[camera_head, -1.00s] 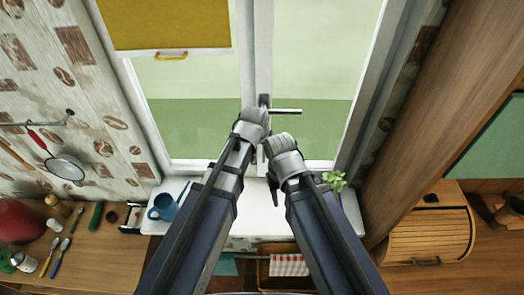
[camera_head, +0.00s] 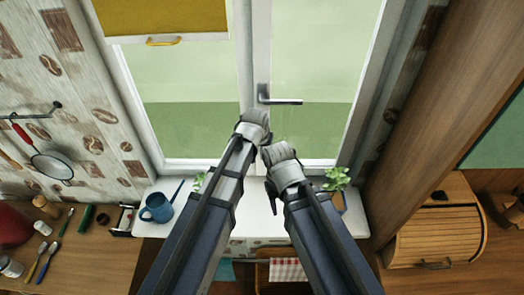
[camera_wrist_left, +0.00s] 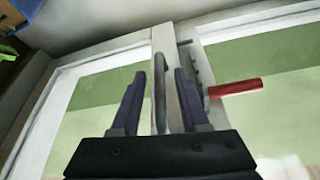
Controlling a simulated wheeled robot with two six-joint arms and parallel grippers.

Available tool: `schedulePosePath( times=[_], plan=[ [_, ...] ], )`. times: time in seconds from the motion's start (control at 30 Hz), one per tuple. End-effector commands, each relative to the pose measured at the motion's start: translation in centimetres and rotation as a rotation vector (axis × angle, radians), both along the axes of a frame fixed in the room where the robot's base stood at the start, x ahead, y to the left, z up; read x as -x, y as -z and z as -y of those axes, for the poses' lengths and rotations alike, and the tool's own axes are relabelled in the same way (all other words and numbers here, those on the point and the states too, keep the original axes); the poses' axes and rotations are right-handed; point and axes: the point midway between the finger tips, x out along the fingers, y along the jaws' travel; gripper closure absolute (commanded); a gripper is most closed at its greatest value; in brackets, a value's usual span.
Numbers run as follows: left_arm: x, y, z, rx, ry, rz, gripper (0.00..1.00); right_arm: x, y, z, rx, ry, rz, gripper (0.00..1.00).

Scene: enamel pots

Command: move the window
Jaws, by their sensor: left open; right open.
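The window (camera_head: 310,45) has white frames and stands ahead, its panes showing pale green. A dark lever handle (camera_head: 280,99) sticks out to the right from its middle post. My left gripper (camera_head: 254,120) is just below and left of the handle, apart from it in the picture. In the left wrist view, the two dark fingers of the left gripper (camera_wrist_left: 160,75) are open, with a grey upright bar (camera_wrist_left: 159,95) showing between them. Contact cannot be told. A red bar (camera_wrist_left: 235,87) shows to their right. My right gripper (camera_head: 279,152) is lower, over the sill side; its fingers are hidden.
A yellow blind (camera_head: 160,15) covers the top of the left pane. A wooden bread box (camera_head: 438,235) is at right. A strainer (camera_head: 52,166) hangs at left.

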Motion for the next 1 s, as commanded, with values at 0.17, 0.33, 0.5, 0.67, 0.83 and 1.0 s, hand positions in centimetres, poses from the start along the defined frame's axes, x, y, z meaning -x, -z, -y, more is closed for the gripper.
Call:
schedulePosePath(
  times=[0.17, 0.33, 0.5, 0.67, 0.83, 1.0],
  plan=[
    [0.01, -0.02, 0.0, 0.0, 0.0, 0.0, 0.71, 0.0, -0.02, 0.0, 0.0, 0.0, 0.0, 0.5],
    [0.02, -0.01, 0.0, 0.0, 0.0, 0.0, 0.9, 0.01, -0.02, 0.0, 0.0, 0.0, 0.0, 0.5],
    [0.02, -0.01, 0.01, 0.0, 0.0, 0.0, 1.0, 0.01, -0.02, 0.0, 0.0, 0.0, 0.0, 0.5],
    [0.02, -0.01, 0.01, 0.0, 0.0, 0.0, 1.0, 0.0, -0.01, 0.0, 0.0, 0.0, 0.0, 0.5],
    [0.02, -0.01, 0.0, 0.0, 0.0, 0.0, 1.0, 0.0, -0.01, 0.0, 0.0, 0.0, 0.0, 0.5],
    [0.02, -0.01, 0.0, 0.0, 0.0, 0.0, 1.0, 0.01, -0.01, 0.0, 0.0, 0.0, 0.0, 0.5]
  ],
)
